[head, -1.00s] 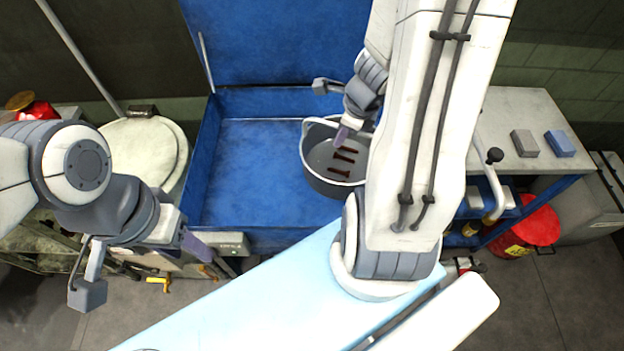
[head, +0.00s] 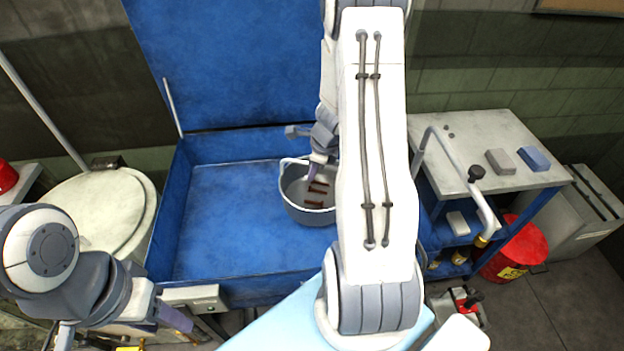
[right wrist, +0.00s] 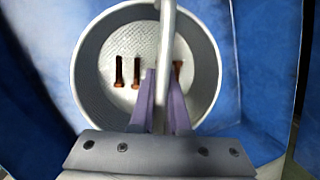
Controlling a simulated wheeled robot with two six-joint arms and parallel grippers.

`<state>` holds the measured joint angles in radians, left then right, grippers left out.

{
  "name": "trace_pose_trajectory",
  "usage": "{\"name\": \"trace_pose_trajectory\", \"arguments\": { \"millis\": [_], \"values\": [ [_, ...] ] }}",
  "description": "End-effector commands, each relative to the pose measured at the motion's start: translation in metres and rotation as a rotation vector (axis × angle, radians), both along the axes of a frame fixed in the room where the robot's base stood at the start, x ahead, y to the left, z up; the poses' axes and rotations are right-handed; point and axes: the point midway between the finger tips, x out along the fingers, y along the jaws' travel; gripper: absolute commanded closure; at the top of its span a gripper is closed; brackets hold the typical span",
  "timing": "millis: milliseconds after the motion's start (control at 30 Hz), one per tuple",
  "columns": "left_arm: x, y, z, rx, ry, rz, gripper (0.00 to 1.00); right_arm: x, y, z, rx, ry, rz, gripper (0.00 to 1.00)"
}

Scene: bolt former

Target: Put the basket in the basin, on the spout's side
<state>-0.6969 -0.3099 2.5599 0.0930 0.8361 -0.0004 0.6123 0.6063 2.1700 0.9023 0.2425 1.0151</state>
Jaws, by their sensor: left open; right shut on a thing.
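The basket (head: 296,207) is a round grey pail with a hoop handle, holding several brown bolts (head: 318,188). It is inside the blue basin (head: 215,235), towards its right side; whether it touches the floor I cannot tell. My right gripper (head: 314,172) is shut on the basket's handle (right wrist: 166,60), the purple fingers (right wrist: 158,110) on both sides of it. My right arm hides the basin's right edge. A bent grey pipe (head: 450,155) with a black knob stands right of the basin; I cannot tell whether it is the spout. My left gripper (head: 172,318) is open and empty, front left, outside the basin.
The basin's raised blue lid (head: 230,60) stands behind. A pale round drum (head: 105,210) is at left. A bench (head: 465,130) with two blocks and a red can (head: 515,250) are at right. The basin's left half is clear.

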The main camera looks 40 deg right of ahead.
Motion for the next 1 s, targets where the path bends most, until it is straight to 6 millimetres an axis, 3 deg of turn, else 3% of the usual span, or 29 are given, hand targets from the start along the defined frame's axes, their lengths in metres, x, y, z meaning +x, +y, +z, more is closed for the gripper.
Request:
{"name": "trace_pose_trajectory", "arguments": {
  "millis": [167,400,867,900,933,1000],
  "values": [
    [0.0,0.0,0.001,0.0,0.0,0.0,0.5,0.009,-0.006,-0.009,0.0,-0.001,0.0,1.0],
    [0.0,0.0,-0.022,0.0,0.0,0.0,0.5,0.009,-0.006,-0.044,0.001,-0.001,0.0,1.0],
    [0.0,0.0,-0.027,0.0,0.0,0.0,0.5,0.009,-0.006,-0.051,-0.001,-0.002,0.001,1.0],
    [0.0,0.0,-0.025,0.0,0.0,0.0,0.5,0.009,-0.006,-0.049,0.0,0.0,0.001,0.71],
    [0.0,0.0,-0.025,0.0,0.0,0.0,0.5,0.009,-0.006,-0.049,0.0,0.0,0.0,0.59],
    [0.0,0.0,-0.025,0.0,0.0,0.0,0.5,0.009,-0.006,-0.049,0.0,0.0,0.0,0.56]
  ]
}}
